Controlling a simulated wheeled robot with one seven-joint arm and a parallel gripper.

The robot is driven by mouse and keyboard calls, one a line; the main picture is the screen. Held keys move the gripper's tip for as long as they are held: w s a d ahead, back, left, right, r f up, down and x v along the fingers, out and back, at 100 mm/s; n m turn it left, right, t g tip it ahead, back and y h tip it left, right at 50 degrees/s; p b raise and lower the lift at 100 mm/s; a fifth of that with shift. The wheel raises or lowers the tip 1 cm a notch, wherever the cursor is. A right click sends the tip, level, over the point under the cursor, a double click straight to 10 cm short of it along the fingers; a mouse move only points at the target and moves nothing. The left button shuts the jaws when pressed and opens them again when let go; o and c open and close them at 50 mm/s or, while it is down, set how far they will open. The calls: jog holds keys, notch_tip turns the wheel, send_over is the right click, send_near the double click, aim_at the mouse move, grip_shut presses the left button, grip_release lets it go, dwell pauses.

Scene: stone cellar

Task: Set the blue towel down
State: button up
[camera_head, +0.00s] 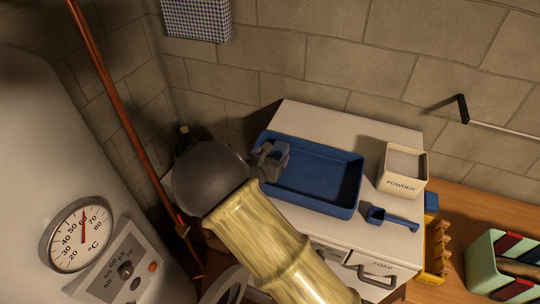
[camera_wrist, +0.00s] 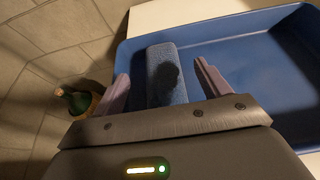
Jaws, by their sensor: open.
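The blue towel (camera_wrist: 168,54), a narrow folded piece with a dark patch on it, lies between my finger tips in the wrist view. My gripper (camera_wrist: 163,80) is open, with one finger on each side of the towel and a visible gap to each. In the head view my gripper (camera_head: 268,160) is over the tray's left end, and my wrist hides part of that area. The rest of the tray (camera_wrist: 240,75) looks empty.
A powder box (camera_head: 403,172) and a blue scoop (camera_head: 390,219) are right of the tray. A green bottle (camera_wrist: 77,100) stands left of the cabinet. A copper pipe (camera_head: 130,115) and a boiler gauge (camera_head: 78,236) are at left.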

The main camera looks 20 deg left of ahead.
jog(key=b+v, duration=0.4)
jog(key=v, duration=0.8)
dwell(0.4)
jog(key=d+f+m+g+h, duration=0.3)
jog(key=d+m+g, duration=0.5)
jog(key=d+m, duration=1.05)
jog(key=s+d+r+m+g+y, duration=0.1)
jog(key=s+d+m, duration=0.3)
jog(key=d+m, duration=0.4)
jog(key=s+d+r+m+g+y, duration=0.2)
jog(key=s+d+m+y, duration=0.1)
jog(key=s+d+m, duration=0.2)
jog(key=d+m, duration=0.2)
jog(key=m, duration=0.1)
jog(key=shift+d+r+m, duration=0.15)
jog(key=shift+d+m, duration=0.2)
jog(key=shift+d, duration=0.05)
